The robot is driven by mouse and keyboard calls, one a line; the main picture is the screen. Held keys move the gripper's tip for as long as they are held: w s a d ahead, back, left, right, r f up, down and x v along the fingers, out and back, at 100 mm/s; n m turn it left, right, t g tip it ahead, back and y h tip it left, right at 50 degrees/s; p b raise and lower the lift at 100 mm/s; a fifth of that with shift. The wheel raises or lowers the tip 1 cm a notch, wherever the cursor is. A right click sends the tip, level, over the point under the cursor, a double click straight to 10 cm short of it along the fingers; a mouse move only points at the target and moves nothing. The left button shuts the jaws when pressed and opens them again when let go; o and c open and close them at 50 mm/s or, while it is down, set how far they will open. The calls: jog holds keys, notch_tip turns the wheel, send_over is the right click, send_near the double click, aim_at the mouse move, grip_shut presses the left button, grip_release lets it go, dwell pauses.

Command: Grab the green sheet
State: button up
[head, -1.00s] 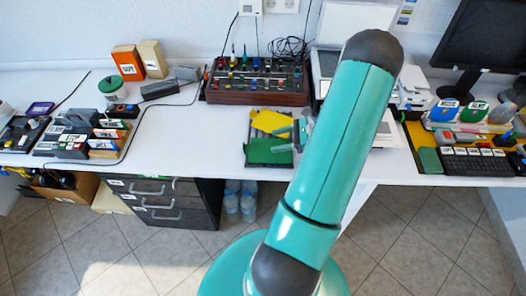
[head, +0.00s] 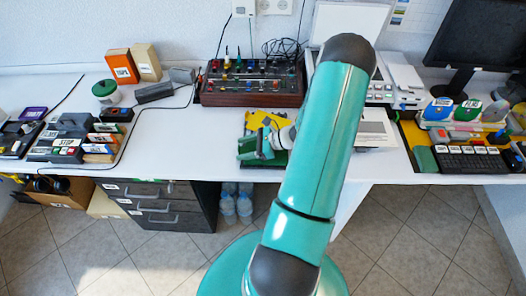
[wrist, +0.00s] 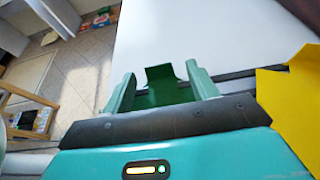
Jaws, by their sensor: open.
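The green sheet (head: 277,160) lies at the front part of a dark tray on the white table, mostly hidden behind my gripper in the head view. In the wrist view the green sheet (wrist: 168,88) shows between my fingers, with one end bent up. My gripper (head: 256,147) is open over the sheet, one finger on each side of it in the wrist view (wrist: 161,73). I cannot tell whether the fingers touch the sheet.
A yellow sheet (head: 262,120) lies right behind the green one; it also shows at the right of the wrist view (wrist: 292,103). A control box with knobs (head: 254,84) stands behind. The table (head: 185,140) is clear to the left of the tray.

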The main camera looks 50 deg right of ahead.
jog(key=c, duration=1.1)
jog(key=shift+o, duration=0.2)
